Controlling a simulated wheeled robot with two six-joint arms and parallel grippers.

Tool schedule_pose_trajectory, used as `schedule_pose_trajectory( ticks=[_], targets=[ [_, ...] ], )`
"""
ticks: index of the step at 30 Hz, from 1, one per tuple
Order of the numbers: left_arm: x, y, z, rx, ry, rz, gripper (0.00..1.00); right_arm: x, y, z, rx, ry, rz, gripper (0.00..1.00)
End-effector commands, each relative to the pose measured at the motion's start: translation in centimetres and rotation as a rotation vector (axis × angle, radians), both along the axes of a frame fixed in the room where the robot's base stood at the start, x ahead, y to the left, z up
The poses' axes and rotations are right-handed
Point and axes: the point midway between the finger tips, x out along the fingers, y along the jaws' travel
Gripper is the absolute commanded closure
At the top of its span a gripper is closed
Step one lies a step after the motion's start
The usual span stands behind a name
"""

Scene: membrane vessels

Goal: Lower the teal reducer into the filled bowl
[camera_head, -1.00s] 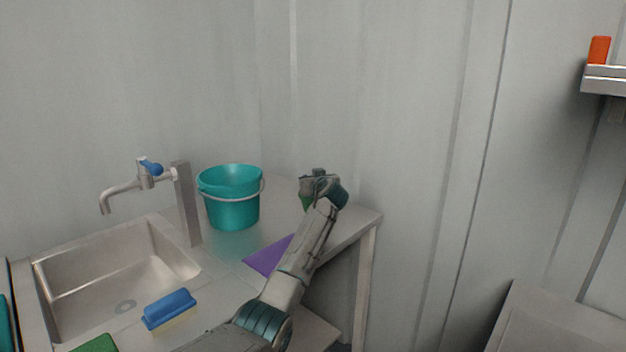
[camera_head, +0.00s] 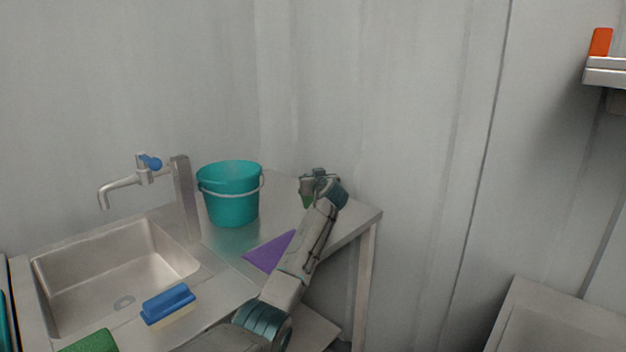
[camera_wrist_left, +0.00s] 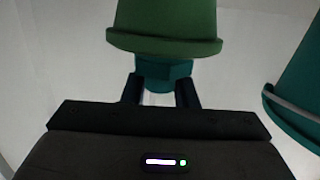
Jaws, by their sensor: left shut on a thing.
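My left gripper (camera_head: 312,188) is over the far right part of the counter, right of the teal bucket. In the left wrist view its two dark fingers (camera_wrist_left: 160,93) are closed on a teal faceted piece, which I take to be the teal reducer (camera_wrist_left: 163,72). A wider green rimmed part (camera_wrist_left: 165,28) sits directly against it; I cannot tell whether the two are one piece. In the head view only a little green shows beside the gripper. I see no filled bowl. My right gripper is not in view.
The teal bucket (camera_head: 231,198) with a pale handle stands on the counter (camera_head: 218,238) beside the sink (camera_head: 115,275) and tap (camera_head: 122,186). A purple flat piece (camera_head: 268,252), a blue brush (camera_head: 168,303) and a green pad (camera_head: 90,341) lie nearer. An orange object (camera_head: 600,42) is on a shelf.

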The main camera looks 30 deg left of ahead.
Motion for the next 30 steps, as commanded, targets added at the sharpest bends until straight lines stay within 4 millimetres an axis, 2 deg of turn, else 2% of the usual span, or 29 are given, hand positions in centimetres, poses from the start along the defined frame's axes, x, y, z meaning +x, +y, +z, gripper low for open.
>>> schedule_pose_trajectory(
  ticks=[30],
  targets=[
    [0.0,0.0,-1.6,0.0,0.0,0.0,0.96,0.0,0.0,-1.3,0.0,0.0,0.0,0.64]
  ],
)
